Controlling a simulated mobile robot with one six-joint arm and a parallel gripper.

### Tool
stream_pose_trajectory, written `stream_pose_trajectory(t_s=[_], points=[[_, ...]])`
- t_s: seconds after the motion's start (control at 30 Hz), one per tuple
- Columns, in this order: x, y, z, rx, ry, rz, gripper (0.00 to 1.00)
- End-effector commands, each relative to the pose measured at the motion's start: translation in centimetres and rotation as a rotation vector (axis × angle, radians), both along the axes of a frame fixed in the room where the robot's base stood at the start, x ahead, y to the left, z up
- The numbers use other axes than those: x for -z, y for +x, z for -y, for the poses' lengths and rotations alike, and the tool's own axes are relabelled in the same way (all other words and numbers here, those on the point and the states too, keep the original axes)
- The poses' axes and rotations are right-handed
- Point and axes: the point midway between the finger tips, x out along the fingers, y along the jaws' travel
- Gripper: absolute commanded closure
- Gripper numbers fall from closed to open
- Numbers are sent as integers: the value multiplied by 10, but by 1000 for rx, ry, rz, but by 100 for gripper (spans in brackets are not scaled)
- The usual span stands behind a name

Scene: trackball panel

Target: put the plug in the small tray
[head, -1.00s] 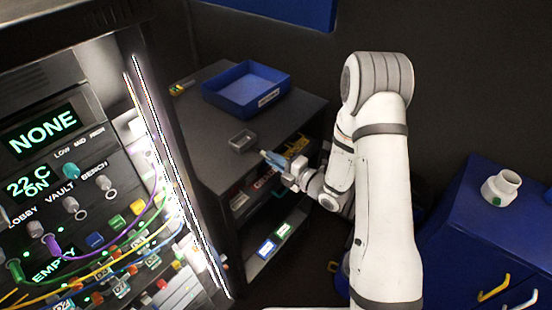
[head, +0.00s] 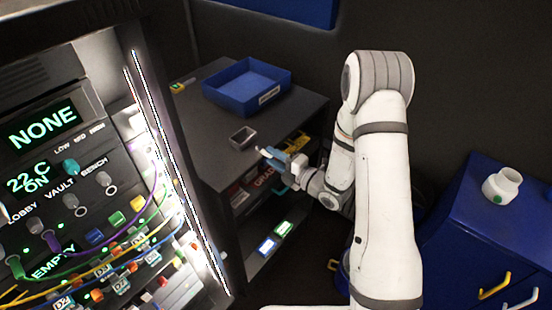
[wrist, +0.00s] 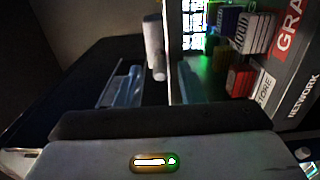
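The small tray (head: 243,136) is a little grey open box on the dark tabletop near its front edge. My gripper (head: 265,153) is just right of and below it in the head view, at the table's edge, with a light blue part and a pale tip showing. In the wrist view a bluish box-like shape (wrist: 121,88), perhaps the small tray, lies on the dark surface. A pale rounded piece (wrist: 155,50) stands near the edge there; I cannot tell whether it is the plug or a finger. The plug is not clearly seen, nor is the gap between my fingers.
A larger blue tray (head: 247,88) stands farther back on the tabletop (head: 200,120). Shelves with labelled boxes (wrist: 245,40) lie below the table edge, close to my gripper. A lit panel with cables (head: 90,200) is at left. A blue cabinet (head: 490,235) with a white fitting (head: 502,186) is at right.

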Motion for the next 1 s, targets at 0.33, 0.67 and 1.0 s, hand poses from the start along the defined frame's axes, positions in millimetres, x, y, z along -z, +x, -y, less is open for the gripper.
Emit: stream_pose_trajectory(t_s=[0.33,0.67,1.0], points=[[2,-22,32,7,0,0,65],[0,-62,83,6,1,1,65],[-5,-61,99,51,-63,-70,65]])
